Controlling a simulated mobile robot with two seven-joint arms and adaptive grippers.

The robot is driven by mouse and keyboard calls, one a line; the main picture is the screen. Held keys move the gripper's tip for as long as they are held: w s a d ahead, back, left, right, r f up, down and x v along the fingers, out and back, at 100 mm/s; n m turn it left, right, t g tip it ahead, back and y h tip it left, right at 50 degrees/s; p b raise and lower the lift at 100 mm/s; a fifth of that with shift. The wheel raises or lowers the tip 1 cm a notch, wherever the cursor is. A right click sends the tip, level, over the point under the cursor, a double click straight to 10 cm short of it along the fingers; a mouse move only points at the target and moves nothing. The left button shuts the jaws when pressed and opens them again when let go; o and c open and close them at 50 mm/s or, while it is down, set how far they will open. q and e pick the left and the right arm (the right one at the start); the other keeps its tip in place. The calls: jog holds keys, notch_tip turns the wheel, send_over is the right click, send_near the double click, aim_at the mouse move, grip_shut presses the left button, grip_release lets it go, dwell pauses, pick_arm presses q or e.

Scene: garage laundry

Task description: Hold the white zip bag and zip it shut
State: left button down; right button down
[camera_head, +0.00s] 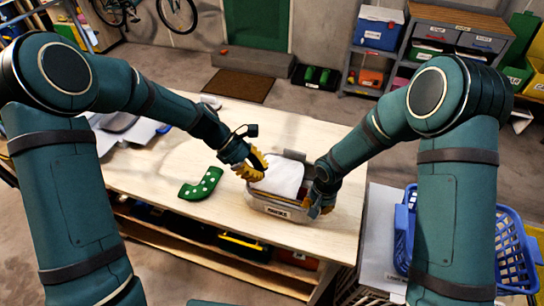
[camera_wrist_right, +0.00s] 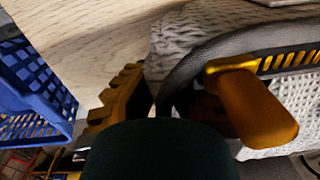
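The white zip bag (camera_head: 283,209) lies on the wooden table, with grey trim and a dark-lettered label on its front. Its grey lid flap is raised at the back, and white contents show inside. My left gripper (camera_head: 262,171) is open at the bag's left end; whether it touches the bag is unclear. My right gripper (camera_head: 318,205) is at the bag's right end. The right wrist view shows the bag's woven side (camera_wrist_right: 195,35), yellow zip teeth (camera_wrist_right: 290,60) and a gold tab, apparently the zip pull (camera_wrist_right: 258,108). A dark shape hides much of my right fingers.
A green spotted sock-like item (camera_head: 201,185) lies left of the bag on the table (camera_head: 160,180). Grey and white flat items lie at the table's far left. A blue basket (camera_head: 512,240) stands off the table's right side. The table in front of the bag is clear.

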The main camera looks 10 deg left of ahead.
jog(key=c, duration=1.1)
grip_release()
jog(key=shift+o, duration=0.2)
